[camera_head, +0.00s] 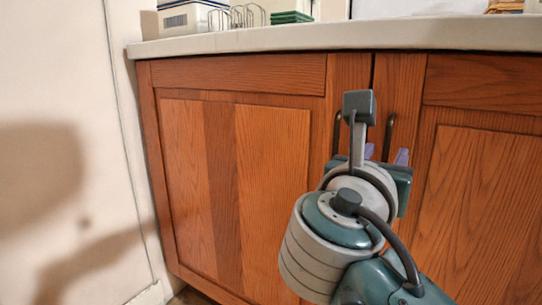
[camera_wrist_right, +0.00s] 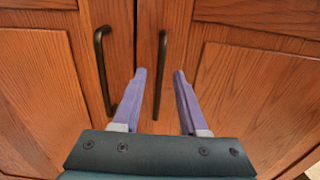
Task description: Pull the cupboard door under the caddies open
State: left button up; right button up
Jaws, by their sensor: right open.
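The wooden cupboard has a left door (camera_head: 225,190) below the caddies and a right door (camera_head: 480,205). Both look closed. The left door's dark bar handle (camera_wrist_right: 103,70) stands beside the right door's dark bar handle (camera_wrist_right: 160,75); they also show in the head view, left (camera_head: 336,132) and right (camera_head: 388,138). My right gripper (camera_head: 385,155) is open and empty in front of the handles. In the wrist view its purple fingers (camera_wrist_right: 159,74) appear on either side of the right handle; contact cannot be told. My left gripper is not in view.
A pale countertop (camera_head: 340,36) overhangs the cupboard. On it stand a white-and-blue caddy (camera_head: 182,20), a wire rack (camera_head: 238,16) and a green stack (camera_head: 291,17). A pale wall (camera_head: 60,130) is close on the left.

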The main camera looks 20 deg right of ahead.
jog(key=shift+b+x, duration=0.3)
jog(key=shift+x, duration=0.95)
grip_shut()
dwell(0.5)
